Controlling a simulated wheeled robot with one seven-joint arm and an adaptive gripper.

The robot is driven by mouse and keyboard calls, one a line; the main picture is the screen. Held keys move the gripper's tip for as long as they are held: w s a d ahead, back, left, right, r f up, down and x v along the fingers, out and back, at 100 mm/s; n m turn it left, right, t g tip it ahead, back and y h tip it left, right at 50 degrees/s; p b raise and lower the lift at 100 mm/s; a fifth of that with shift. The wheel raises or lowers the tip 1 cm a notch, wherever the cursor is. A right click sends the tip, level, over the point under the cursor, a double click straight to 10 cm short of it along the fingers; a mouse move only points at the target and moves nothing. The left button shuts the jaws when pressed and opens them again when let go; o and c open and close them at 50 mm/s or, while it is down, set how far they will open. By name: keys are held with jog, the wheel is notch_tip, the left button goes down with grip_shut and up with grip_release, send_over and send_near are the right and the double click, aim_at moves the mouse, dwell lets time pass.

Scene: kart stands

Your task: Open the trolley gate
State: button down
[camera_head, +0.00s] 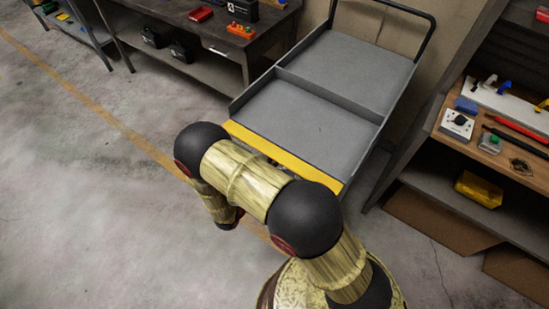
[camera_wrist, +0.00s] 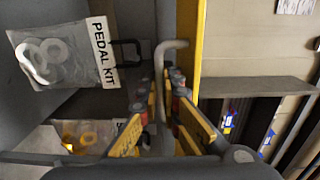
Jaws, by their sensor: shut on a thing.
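The grey trolley (camera_head: 320,112) stands beyond my arm, with a yellow strip (camera_head: 300,170) along its near edge. The same yellow edge runs upright in the wrist view (camera_wrist: 189,45). A bent grey handle (camera_wrist: 163,55) sits beside it. My gripper (camera_wrist: 167,82) is shut on this handle, whose rod passes down between the fingers. In the head view my arm hides the gripper, the handle and part of the yellow strip. The gate's full outline is unclear.
A clear bag labelled PEDAL KIT (camera_wrist: 65,58) and a bag with orange rings (camera_wrist: 85,136) are left of the fingers. A dark workbench (camera_head: 215,30) stands behind left; a wooden-topped shelf unit (camera_head: 465,140) stands close right. Open floor (camera_head: 90,190) lies left.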

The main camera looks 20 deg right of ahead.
jog(key=shift+f, duration=0.1)
jog(key=c, duration=2.3)
grip_release()
jog(key=shift+s+a, duration=0.1)
jog(key=shift+a, duration=0.05)
jog(key=v, duration=1.1)
jog(key=shift+s+a, duration=0.25)
jog(key=shift+a, duration=0.05)
